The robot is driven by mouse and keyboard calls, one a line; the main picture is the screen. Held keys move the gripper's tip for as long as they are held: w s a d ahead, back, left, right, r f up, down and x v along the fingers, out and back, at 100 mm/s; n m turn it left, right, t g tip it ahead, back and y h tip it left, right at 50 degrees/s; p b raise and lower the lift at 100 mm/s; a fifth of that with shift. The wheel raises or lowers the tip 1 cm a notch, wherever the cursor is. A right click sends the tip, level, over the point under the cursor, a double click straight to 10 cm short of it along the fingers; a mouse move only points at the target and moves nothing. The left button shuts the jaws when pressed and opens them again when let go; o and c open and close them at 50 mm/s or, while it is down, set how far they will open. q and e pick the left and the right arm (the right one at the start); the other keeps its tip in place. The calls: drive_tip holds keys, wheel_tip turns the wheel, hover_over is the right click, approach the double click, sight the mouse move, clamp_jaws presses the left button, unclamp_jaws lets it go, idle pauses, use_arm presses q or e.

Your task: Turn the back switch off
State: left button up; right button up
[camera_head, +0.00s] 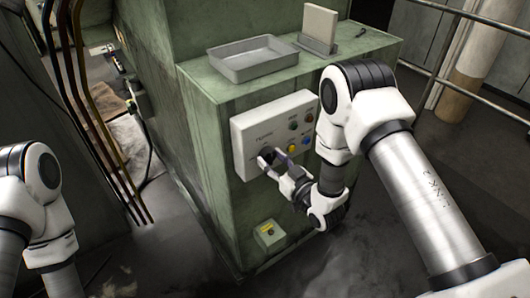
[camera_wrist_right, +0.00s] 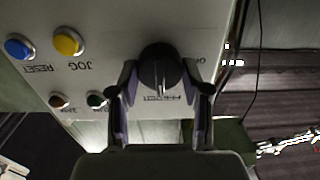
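A white control panel (camera_head: 243,140) is on the green machine's front. A round black rotary switch (camera_wrist_right: 160,68) sits at one end of this panel, with a raised grip bar and a pale mark. In the head view it is largely covered by my right gripper (camera_head: 268,158). In the wrist view my right gripper (camera_wrist_right: 160,78) has one finger on each side of the switch, spread slightly wider than it. I cannot tell whether the fingertips touch it. Of my left arm, only links show at the left edge; its gripper is out of view.
The panel also has blue (camera_wrist_right: 19,47), yellow (camera_wrist_right: 68,42), red (camera_wrist_right: 59,100) and green (camera_wrist_right: 97,99) buttons. A grey tray (camera_head: 252,59) rests on the machine top. Cables hang at the left.

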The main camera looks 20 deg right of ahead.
clamp_jaws()
drive_tip(key=shift+f+n+b, duration=0.15)
drive_tip(key=shift+n+b, duration=0.45)
drive_tip(key=shift+n, duration=0.6)
drive_tip(key=shift+n+b, duration=0.3)
drive_tip(key=shift+n, duration=1.5)
drive_tip(key=n+b, duration=0.2)
drive_tip(key=n, duration=0.1)
drive_tip(key=shift+r+n, duration=0.2)
drive_tip(key=shift+n, duration=0.8)
drive_tip(key=o, duration=0.5)
unclamp_jaws()
drive_tip(key=o, duration=0.4)
drive_tip(key=shift+w, duration=0.1)
